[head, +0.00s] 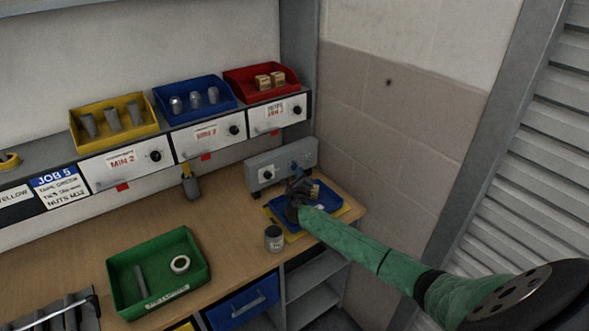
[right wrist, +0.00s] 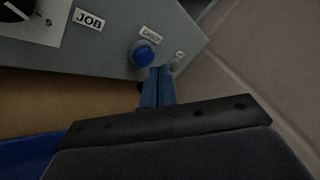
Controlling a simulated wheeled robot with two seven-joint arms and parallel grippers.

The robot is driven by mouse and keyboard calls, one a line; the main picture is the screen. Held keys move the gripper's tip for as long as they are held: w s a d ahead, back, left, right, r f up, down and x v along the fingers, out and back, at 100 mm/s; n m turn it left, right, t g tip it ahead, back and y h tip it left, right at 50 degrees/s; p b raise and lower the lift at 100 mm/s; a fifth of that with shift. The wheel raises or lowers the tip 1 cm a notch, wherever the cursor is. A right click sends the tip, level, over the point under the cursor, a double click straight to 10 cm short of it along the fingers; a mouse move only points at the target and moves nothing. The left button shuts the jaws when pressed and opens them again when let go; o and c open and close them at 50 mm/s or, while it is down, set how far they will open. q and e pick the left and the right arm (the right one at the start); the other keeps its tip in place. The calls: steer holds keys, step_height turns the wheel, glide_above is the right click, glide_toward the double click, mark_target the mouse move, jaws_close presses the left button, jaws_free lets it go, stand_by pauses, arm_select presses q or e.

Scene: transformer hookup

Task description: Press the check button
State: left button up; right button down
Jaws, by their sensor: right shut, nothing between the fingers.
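The check button is a round blue button (right wrist: 144,56) with a small label above it, on the front of a grey box. In the right wrist view the box's face (right wrist: 110,45) also carries a JOB label and a dial. The grey box (head: 255,163) stands at the back right of the bench in the head view. My right gripper (right wrist: 160,72) is shut and empty. Its blue fingertips are at the button's lower right edge in the wrist view; I cannot tell whether they touch it. In the head view my right gripper (head: 297,176) is in front of the box. My left gripper is out of view.
A blue tray on a yellow mat (head: 331,212) lies under my right gripper. A grey can (head: 274,240) stands left of it. A green tray (head: 115,285) is at the front. Yellow (head: 84,112), blue (head: 162,92) and red (head: 232,78) bins sit on the shelf. A wall is close on the right.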

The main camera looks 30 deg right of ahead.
steer(key=shift+w, duration=0.8)
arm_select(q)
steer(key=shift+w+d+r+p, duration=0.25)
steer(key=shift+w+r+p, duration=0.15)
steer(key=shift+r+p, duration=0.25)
arm_select(e)
steer(key=shift+s, duration=0.8)
stand_by(0.7)
